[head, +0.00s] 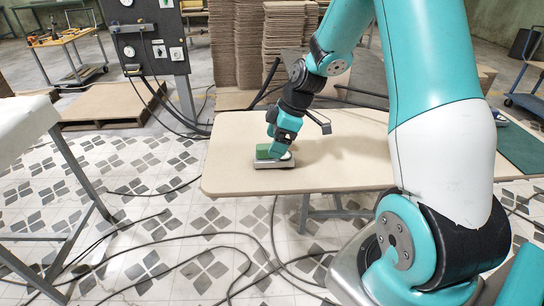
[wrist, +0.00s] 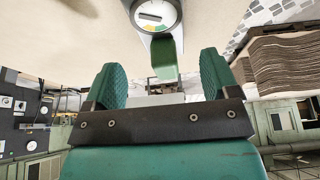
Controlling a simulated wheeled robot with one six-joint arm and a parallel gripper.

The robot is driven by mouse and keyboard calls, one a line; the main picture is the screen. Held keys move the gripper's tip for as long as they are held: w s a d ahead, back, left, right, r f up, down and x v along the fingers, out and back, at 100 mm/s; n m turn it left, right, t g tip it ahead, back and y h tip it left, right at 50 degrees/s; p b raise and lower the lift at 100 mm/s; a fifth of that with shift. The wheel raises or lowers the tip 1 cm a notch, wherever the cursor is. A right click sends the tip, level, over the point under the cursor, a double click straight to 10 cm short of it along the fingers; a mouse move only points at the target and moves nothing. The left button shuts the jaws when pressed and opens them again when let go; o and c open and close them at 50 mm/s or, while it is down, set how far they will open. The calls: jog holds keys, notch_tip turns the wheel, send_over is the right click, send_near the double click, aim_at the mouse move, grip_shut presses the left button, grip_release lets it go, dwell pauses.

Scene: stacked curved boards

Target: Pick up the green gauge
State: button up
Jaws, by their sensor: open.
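The green gauge (head: 263,152) lies on the beige tabletop near its left front edge. It has a green part and a silver-grey body. In the wrist view, its round white dial and grey housing are at the top, cut by the frame edge, and its green part (wrist: 166,60) points down towards my gripper. My gripper (wrist: 161,66) is open, with one green finger on each side of that green part in the picture. I see no contact. In the head view, my gripper (head: 281,151) is right at the gauge and hides some of it.
The beige table (head: 235,128) is mostly clear around the gauge. Stacks of brown boards (head: 290,35) stand behind it. A dark control panel (head: 150,38) stands at the back left, a white-topped table (head: 22,118) at the left. Cables (head: 180,245) lie across the tiled floor.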

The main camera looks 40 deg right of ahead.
aim_at(262, 160)
jog(key=p+x, duration=0.1)
jog(key=x, duration=0.4)
jog(key=shift+s+a+f, duration=0.15)
jog(key=c, duration=1.2)
